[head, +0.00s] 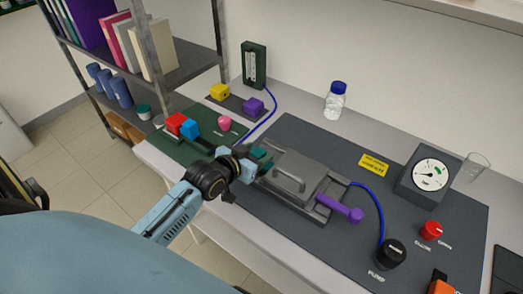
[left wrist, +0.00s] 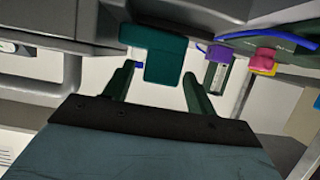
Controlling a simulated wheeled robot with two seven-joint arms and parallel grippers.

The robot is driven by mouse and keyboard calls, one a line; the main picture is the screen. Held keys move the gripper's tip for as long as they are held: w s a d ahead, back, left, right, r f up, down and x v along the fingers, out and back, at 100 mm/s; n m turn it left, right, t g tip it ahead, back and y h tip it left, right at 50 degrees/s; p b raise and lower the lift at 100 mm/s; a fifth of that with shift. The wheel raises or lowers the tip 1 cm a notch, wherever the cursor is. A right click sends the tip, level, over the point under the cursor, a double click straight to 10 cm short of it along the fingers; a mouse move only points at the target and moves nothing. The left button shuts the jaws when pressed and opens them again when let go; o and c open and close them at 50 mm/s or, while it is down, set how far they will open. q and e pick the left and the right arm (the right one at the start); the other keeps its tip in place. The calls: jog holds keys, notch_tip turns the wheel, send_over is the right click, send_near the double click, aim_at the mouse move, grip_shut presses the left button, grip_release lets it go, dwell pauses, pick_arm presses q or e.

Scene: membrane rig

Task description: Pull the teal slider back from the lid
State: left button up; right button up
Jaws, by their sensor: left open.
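The teal slider (head: 261,153) is at the left end of the grey lid (head: 296,172), which has a handle on top. In the left wrist view the slider (left wrist: 163,55) is a stepped teal block. My left gripper (head: 247,161) is at the slider's left side, partly covering that area in the head view. In the left wrist view my left gripper (left wrist: 157,84) is open, with one dark green finger on each side of the slider's lower part. I cannot tell whether either finger touches it. My right gripper is not in view.
A purple lever (head: 340,208) sticks out at the lid's front right. A blue tube runs to the black pump knob (head: 391,253). A gauge box (head: 428,176) and red knob (head: 431,231) stand to the right. A green board (head: 198,147) with coloured blocks lies behind my gripper.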

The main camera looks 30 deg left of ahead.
pick_arm(q)
jog(key=shift+x, duration=1.45)
